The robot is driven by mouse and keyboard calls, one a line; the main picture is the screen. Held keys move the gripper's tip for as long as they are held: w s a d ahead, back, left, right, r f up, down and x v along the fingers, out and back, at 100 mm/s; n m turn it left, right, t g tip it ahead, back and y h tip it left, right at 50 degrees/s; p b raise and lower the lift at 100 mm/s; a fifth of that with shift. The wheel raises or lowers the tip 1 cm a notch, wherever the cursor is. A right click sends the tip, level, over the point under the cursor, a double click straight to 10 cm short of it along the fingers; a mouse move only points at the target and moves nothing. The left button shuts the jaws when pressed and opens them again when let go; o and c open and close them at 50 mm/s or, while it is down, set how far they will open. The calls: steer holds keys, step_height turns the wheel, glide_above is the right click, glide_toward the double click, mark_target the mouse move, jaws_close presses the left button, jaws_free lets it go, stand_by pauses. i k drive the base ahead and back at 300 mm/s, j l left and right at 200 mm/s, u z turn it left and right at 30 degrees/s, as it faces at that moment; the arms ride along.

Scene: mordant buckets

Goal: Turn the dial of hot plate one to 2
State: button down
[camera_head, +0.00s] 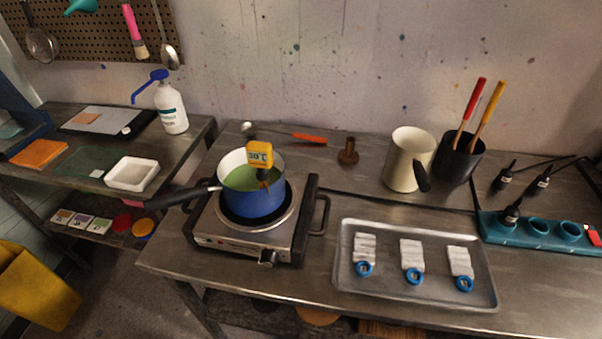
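A hot plate (240,244) with a steel body and side handles stands on the left part of the metal bench. Its dial (268,258) is on the front face, right of centre; its marks are too small to read, so I cannot tell its setting. A blue pot (254,203) with a dark handle pointing left sits on the burner and holds green liquid. A yellow thermometer (260,154) stands in the pot, its display too small to read surely. Only one hot plate shows. My gripper is not in view.
A steel tray (345,285) with several white bundles lies right of the hot plate. A cream jug (405,160), a black holder (460,160) and a teal socket strip (540,238) stand farther right. The dial's front side is clear.

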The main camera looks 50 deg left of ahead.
mark_target(268, 258)
steer(key=u, duration=2.05)
